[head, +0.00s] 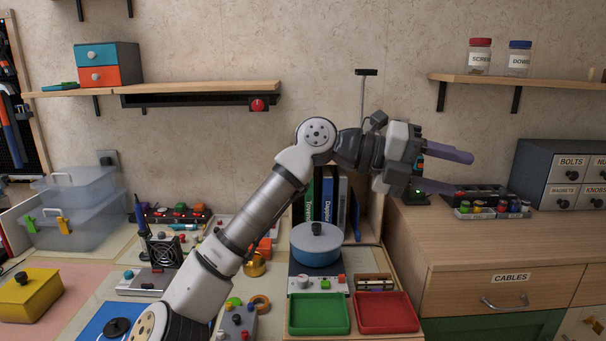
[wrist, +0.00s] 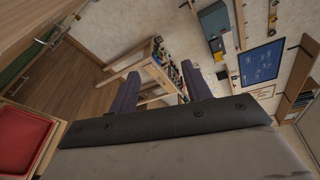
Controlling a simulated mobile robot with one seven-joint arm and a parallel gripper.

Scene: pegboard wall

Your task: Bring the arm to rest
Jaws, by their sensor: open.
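My gripper (head: 452,170) is open and empty in the head view. Its two purple fingers point right, one above the other, above the wooden cabinet top. My arm (head: 262,210) rises from the bottom left, bends at a raised joint and reaches right. In the wrist view my gripper's fingers (wrist: 160,88) stand well apart with nothing between them. That view is tilted and looks across the room toward a far bench.
A blue pot (head: 318,247) stands below my arm, behind a green tray (head: 320,314) and a red tray (head: 386,313). A grey drawer unit (head: 528,170) stands on the cabinet (head: 450,238) at right. A shelf (head: 535,84) with jars hangs above. Clear boxes (head: 75,215) stand at left.

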